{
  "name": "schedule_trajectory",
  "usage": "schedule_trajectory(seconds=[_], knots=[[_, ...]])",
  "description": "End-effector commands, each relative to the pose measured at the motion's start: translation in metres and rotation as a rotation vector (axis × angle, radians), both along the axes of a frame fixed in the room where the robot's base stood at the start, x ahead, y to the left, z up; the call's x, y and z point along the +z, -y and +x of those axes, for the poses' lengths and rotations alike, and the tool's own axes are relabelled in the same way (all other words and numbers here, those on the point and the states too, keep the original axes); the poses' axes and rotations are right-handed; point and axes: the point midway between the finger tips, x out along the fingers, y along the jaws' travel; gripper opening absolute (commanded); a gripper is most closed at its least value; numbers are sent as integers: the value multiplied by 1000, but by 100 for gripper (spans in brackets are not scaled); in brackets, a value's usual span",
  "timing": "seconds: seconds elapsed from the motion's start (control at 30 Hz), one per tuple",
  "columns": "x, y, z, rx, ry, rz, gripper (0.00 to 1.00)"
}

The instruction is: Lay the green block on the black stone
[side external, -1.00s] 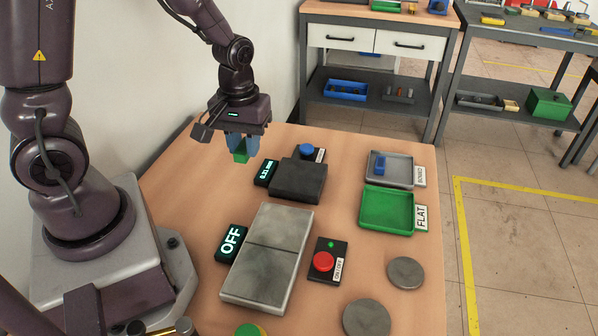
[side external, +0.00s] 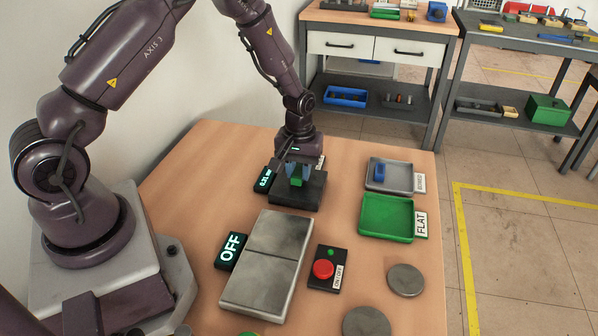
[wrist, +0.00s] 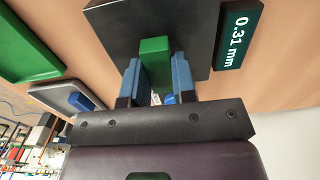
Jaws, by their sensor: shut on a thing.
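The green block (side external: 297,181) is between the two blue fingers of my gripper (side external: 297,173). In the wrist view the green block (wrist: 155,62) sits between the finger pads of my gripper (wrist: 154,75), which is shut on it. The black stone (side external: 308,194) is a dark square slab directly under the block. It also shows in the wrist view (wrist: 195,25) behind the block. I cannot tell whether the block touches the stone or is slightly above it.
A display (wrist: 240,38) beside the stone reads 0.31 mm. The heater plate (side external: 265,265) with its OFF display (side external: 231,251) and red button (side external: 323,269) lies nearer the camera. A green FLAT tray (side external: 386,219) and a grey tray holding a blue block (side external: 380,173) stand to the right.

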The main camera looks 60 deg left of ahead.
Motion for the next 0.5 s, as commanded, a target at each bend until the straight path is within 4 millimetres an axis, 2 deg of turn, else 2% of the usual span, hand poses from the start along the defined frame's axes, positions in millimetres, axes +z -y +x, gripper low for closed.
schedule_trajectory(seconds=[0.1, 0.47, 0.5], knots=[[-9, 0, 0, 0, 2, 1, 0], [-12, 0, 1, 0, 4, 1, 0], [-13, 0, 1, 0, 4, 1, 27]])
